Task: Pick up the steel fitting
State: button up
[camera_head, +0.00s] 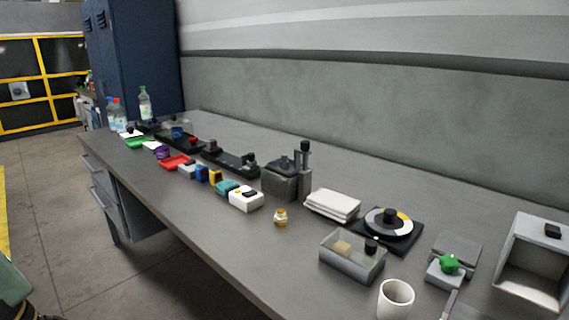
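I cannot pick out a steel fitting with certainty at this size. A small gold-and-pale round piece (280,217) stands alone near the front edge of the long grey workbench (235,240). A grey open bin (350,268) to its right holds a tan block (343,247) and a small black item (371,246). A grey metal block device (286,180) with a dark upright post stands behind the small piece. My gripper is not in view.
White stacked sheets (332,204), a reel on a black base (389,223), a white cup (395,299), a green-knobbed device (448,265) and an open grey box (533,262) crowd the right. Several small coloured items and bottles (145,104) line the left. The back right is clear.

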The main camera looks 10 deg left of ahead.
aim_at(283, 162)
jog(key=i+j+z, duration=0.2)
jog(key=j, duration=0.95)
jog(key=i+j+z, duration=0.2)
jog(key=j, duration=0.95)
jog(key=j+z, duration=0.2)
jog(key=j, duration=1)
jog(key=i+j, duration=0.1)
jog(key=i, duration=0.15)
jog(key=z, duration=0.05)
